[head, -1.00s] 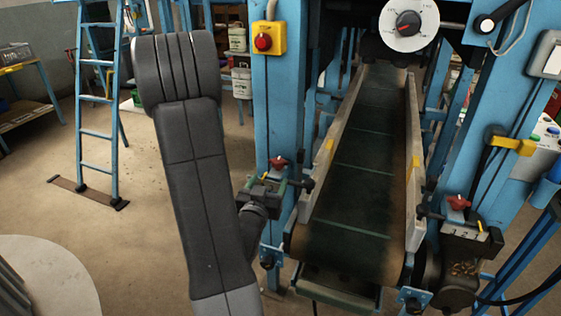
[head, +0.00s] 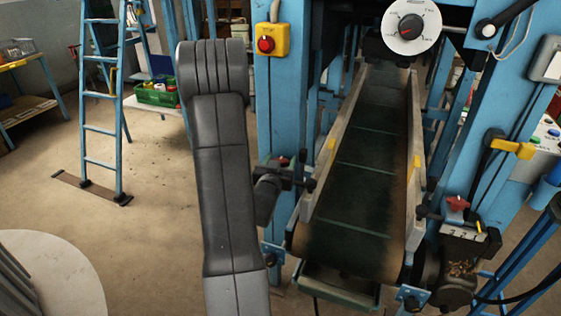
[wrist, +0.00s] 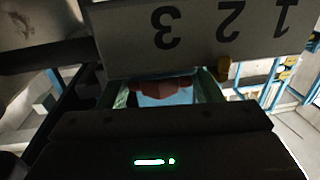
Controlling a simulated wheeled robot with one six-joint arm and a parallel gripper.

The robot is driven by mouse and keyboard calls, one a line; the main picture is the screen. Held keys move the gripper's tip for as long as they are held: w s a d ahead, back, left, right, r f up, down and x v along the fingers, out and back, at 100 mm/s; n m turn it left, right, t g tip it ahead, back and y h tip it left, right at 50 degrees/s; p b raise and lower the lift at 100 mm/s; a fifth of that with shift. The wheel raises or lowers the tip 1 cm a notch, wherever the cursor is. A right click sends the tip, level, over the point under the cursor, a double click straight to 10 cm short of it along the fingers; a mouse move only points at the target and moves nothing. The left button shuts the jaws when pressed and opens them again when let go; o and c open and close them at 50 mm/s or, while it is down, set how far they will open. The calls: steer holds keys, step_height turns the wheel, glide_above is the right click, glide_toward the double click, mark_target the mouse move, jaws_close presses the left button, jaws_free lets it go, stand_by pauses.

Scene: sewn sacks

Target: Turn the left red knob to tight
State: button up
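The left red knob (head: 284,161) shows only as a small patch behind my gripper in the head view, at the left side of the conveyor's near end. In the wrist view the red knob (wrist: 165,88) lies between the two greenish fingertips of my gripper (wrist: 166,92). The fingers look apart, one on each side of it; I cannot tell whether they touch it. A grey scale plate (wrist: 190,38) with 1, 2, 3 appears upside down, and a brownish-yellow pointer (wrist: 223,69) sits near the 2.
The conveyor belt (head: 352,190) runs back between pale side rails. A second red knob (head: 458,203) with its own scale (head: 463,234) is on the right. A yellow box with a red button (head: 271,40) is on the blue post. Open floor lies left.

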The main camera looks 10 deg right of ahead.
steer(key=c, duration=0.4)
steer(key=shift+c, duration=0.2)
steer(key=shift+m+g+h+b, duration=0.55)
steer(key=shift+m+h, duration=0.25)
steer(key=shift+h, duration=0.3)
steer(key=o, duration=0.7)
steer(key=b+v, duration=0.1)
steer(key=v, duration=1.2)
steer(key=shift+s+a+b, duration=0.25)
steer(key=shift+s+b, duration=0.05)
steer(key=shift+b, duration=0.05)
steer(key=shift+w+d+r, duration=0.1)
steer(key=shift+r, duration=0.05)
